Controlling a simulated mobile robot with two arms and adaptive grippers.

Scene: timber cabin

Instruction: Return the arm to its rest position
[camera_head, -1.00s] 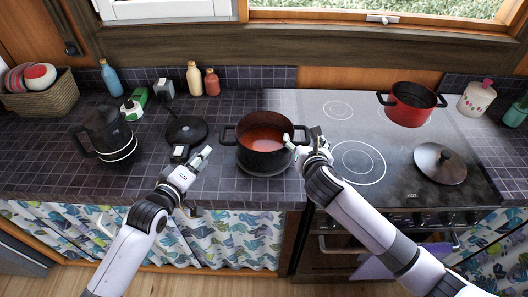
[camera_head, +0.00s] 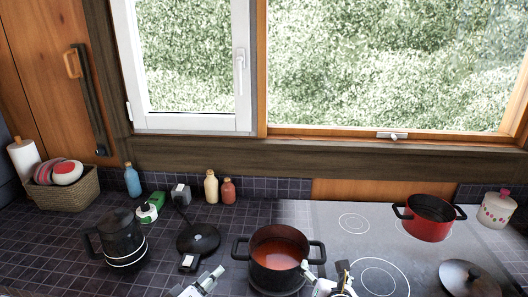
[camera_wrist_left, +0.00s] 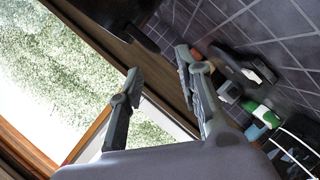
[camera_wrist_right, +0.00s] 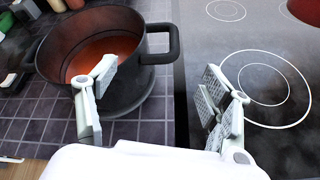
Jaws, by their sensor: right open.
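My left gripper (camera_head: 205,280) shows at the bottom edge of the head view, over the tiled counter in front of a small black pan. In the left wrist view its two fingers (camera_wrist_left: 158,85) stand apart with nothing between them. My right gripper (camera_head: 328,280) is at the bottom of the head view, beside the right handle of a black pot (camera_head: 278,246) of red soup. In the right wrist view its fingers (camera_wrist_right: 165,100) are spread and empty, and the pot (camera_wrist_right: 110,55) with its handle lies just beyond them. Most of both arms is out of the head view.
A black kettle (camera_head: 122,242) and the small black pan (camera_head: 198,238) are on the counter to the left. A red pot (camera_head: 428,220) and a dark lid (camera_head: 468,280) are on the cooktop to the right. Bottles (camera_head: 211,188) and a basket (camera_head: 64,190) line the back.

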